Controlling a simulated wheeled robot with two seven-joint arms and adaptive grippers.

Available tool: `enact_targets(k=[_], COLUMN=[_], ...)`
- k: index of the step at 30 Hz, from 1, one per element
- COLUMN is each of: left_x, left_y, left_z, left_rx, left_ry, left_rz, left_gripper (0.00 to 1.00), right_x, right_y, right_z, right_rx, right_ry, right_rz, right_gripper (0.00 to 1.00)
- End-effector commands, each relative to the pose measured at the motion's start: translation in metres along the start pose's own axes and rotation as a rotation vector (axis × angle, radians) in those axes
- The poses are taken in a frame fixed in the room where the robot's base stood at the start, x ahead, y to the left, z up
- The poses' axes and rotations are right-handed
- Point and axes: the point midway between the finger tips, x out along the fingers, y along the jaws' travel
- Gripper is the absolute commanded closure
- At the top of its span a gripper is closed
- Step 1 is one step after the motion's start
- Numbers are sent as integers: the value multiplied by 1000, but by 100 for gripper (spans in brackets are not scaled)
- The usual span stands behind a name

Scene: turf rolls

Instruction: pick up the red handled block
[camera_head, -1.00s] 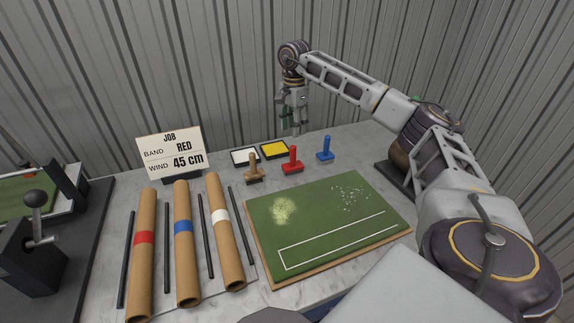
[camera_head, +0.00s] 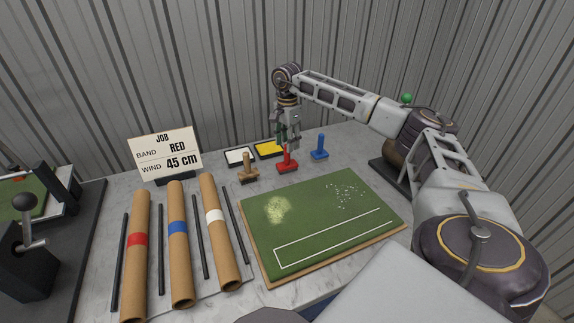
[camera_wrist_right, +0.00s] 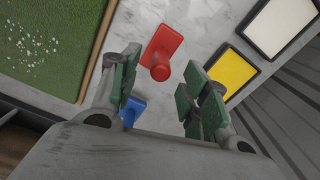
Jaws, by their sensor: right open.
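The red handled block (camera_head: 287,166) stands upright on the grey table behind the green turf board, between a wooden handled block and a blue one. In the right wrist view the red block (camera_wrist_right: 161,50) shows from above, its round handle top between and beyond the fingers. My right gripper (camera_head: 288,140) points down just above the red block, and its fingers partly cover the handle in the head view. The right gripper (camera_wrist_right: 160,92) is open and empty, with green pads apart. Whether the fingertips are level with the handle I cannot tell. My left gripper is not in view.
The wooden handled block (camera_head: 248,170) and blue handled block (camera_head: 319,149) stand close on either side. Yellow (camera_head: 268,149) and white (camera_head: 239,157) pads lie behind. The turf board (camera_head: 325,225) lies in front. A job sign (camera_head: 165,153) and several banded tubes are at left.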

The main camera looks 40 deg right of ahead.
Motion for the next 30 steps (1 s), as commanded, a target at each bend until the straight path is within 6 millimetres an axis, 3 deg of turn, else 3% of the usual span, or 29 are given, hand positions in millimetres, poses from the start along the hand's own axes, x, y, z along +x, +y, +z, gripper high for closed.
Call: enact_targets(k=[6, 20, 30], left_x=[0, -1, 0], left_y=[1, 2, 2], left_z=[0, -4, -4], left_rx=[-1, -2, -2], left_ry=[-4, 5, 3], left_rz=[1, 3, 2], left_gripper=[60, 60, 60], right_x=[18, 22, 55], right_y=[0, 0, 0], right_z=[0, 0, 1], right_rx=[0, 0, 0], right_ry=[0, 0, 0], right_rz=[0, 0, 2], right_gripper=[54, 54, 54])
